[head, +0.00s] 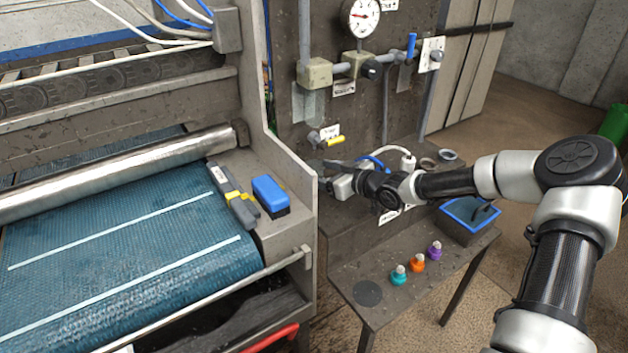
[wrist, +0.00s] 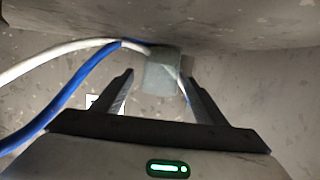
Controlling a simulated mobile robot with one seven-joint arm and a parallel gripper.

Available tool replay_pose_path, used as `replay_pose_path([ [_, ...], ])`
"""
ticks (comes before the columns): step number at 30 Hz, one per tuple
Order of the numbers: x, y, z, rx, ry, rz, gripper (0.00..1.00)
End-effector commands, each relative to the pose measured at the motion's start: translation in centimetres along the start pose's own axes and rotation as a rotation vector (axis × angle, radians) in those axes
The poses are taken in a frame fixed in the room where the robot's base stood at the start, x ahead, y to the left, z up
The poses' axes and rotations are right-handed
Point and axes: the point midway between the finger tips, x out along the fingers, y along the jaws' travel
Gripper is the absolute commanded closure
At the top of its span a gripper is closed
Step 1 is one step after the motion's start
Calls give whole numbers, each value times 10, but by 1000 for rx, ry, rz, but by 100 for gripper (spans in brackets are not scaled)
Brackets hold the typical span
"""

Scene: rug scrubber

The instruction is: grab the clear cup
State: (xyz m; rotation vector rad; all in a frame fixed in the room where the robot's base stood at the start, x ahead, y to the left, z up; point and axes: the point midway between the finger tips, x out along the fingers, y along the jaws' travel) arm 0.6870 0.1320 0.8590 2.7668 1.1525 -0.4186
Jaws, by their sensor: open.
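In the wrist view a pale, see-through block-like shape (wrist: 162,72), which looks like the clear cup, shows between and just beyond the fingertips of my gripper (wrist: 157,80). The fingers are apart and one stands on each side of it in the picture. I cannot tell whether either finger touches it. In the head view my gripper (head: 328,166) is at the back left of the small table, near the wall panel. I cannot make out the cup there; the gripper and wrist may hide it.
White and blue hoses (wrist: 60,75) run close to the left finger. On the table (head: 350,270) stand teal (head: 398,277), orange (head: 417,264) and purple (head: 434,252) bottles, and a blue-lined tray (head: 470,213). The yellow-handled valve (head: 333,142) is just above my gripper.

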Motion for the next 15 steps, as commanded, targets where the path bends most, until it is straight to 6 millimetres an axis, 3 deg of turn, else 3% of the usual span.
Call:
replay_pose_path([
  [4,19,0,0,0,2,-1,34],
  [12,22,0,0,0,0,0,34],
  [15,22,0,0,0,0,0,49],
])
